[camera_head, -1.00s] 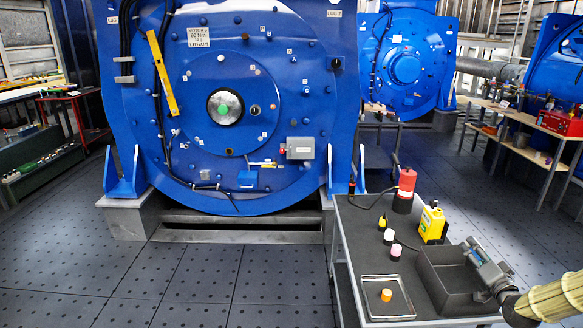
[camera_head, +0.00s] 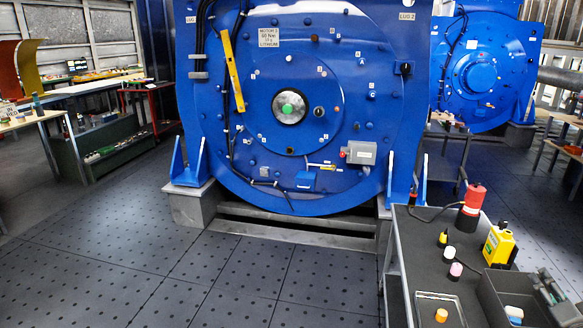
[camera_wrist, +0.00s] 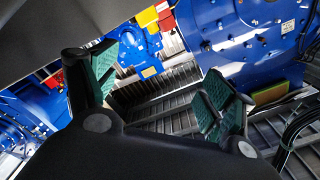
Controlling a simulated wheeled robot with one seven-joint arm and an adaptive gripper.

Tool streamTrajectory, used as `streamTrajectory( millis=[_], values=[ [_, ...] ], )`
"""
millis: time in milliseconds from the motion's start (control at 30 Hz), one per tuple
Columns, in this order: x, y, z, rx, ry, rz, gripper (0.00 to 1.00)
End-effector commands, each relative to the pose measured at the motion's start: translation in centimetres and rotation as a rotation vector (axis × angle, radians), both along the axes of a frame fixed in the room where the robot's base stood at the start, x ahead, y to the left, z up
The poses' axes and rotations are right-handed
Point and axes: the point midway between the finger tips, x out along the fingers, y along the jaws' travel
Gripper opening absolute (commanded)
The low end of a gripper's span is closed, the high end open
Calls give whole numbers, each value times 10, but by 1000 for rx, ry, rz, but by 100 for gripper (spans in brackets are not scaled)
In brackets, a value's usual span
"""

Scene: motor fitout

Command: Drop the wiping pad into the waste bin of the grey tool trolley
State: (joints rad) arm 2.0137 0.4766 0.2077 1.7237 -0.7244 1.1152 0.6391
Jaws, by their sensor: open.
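The grey tool trolley (camera_head: 425,262) stands at the lower right in the head view. Its dark open waste bin (camera_head: 491,297) is at the trolley's right, partly cut off by the frame. A small white and blue thing (camera_head: 514,314), seemingly the wiping pad, shows inside the bin, apart from my gripper. My gripper (camera_head: 548,287) is at the bin's right side, near its rim, and is partly out of frame. In the wrist view my gripper (camera_wrist: 160,90) has its green-padded fingers spread, with nothing between them.
On the trolley stand a red cylinder (camera_head: 473,199), a yellow bottle (camera_head: 498,245), several small capped containers and a shallow tray (camera_head: 425,312) with an orange-capped item (camera_head: 441,315). A large blue motor (camera_head: 290,60) stands behind. The floor (camera_head: 200,285) to the left is clear.

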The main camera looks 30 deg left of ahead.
Motion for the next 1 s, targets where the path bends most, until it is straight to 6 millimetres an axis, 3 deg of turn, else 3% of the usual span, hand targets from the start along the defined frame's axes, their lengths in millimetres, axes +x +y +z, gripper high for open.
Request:
streamTrajectory(
  millis=[600,1000],
  values=[
    [-93,-35,0,1,0,-1,83],
    [-106,-39,0,0,-1,-1,83]
  ],
)
